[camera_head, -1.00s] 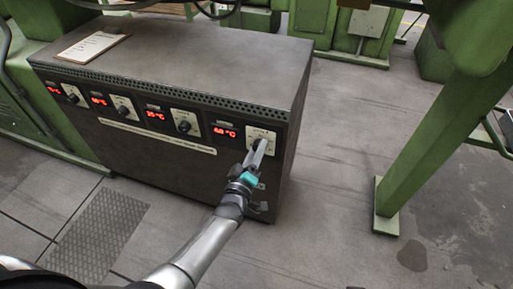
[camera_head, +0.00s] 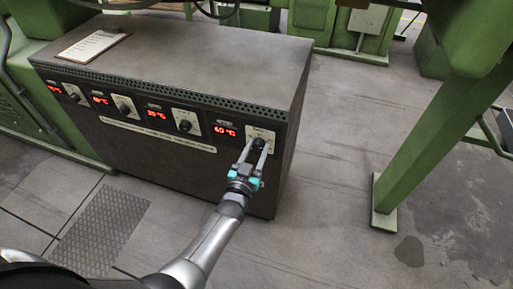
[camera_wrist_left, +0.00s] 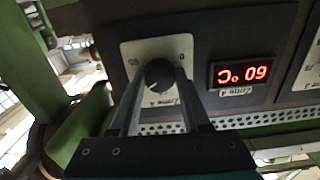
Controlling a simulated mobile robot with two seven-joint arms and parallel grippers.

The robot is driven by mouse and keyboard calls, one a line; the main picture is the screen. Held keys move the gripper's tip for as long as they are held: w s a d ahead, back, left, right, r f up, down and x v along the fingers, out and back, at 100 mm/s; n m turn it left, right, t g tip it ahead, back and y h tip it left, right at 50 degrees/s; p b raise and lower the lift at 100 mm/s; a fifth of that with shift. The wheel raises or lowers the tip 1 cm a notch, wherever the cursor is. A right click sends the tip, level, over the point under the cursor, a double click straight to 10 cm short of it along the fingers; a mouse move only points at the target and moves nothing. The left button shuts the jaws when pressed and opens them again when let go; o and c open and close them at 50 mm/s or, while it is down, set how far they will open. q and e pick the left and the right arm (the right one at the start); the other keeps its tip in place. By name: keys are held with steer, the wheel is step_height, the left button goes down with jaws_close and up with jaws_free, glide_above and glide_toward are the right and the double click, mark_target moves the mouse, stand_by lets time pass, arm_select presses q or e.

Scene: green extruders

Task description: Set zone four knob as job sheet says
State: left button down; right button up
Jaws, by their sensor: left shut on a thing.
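The zone four knob (camera_head: 259,142) is a dark round knob on a pale plate at the right end of the cabinet's front panel. In the left wrist view, which is upside down, the knob (camera_wrist_left: 159,72) sits between my fingers. My left gripper (camera_head: 255,147) is shut on it, one finger on each side. The red zone four display (camera_head: 225,132) reads about 60 °C; it also shows inverted in the wrist view (camera_wrist_left: 242,74). The job sheet (camera_head: 90,46) lies on a clipboard on the cabinet top, its writing too small to read. My right gripper is out of view.
The dark cabinet (camera_head: 210,60) carries three more knobs and displays left of zone four. A green machine leg (camera_head: 420,150) stands on the floor to the right. The floor between cabinet and leg is clear.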

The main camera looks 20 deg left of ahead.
arm_select(q)
steer(key=m, duration=0.9)
steer(key=shift+m+b, duration=0.3)
steer(key=shift+m, duration=0.7)
steer(key=shift+d, duration=0.1)
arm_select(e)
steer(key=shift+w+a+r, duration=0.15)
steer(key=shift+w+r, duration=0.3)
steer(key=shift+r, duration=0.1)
arm_select(q)
steer(key=shift+m, duration=0.4)
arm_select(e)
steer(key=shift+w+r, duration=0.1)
arm_select(q)
steer(key=shift+c, duration=1.9)
jaws_free()
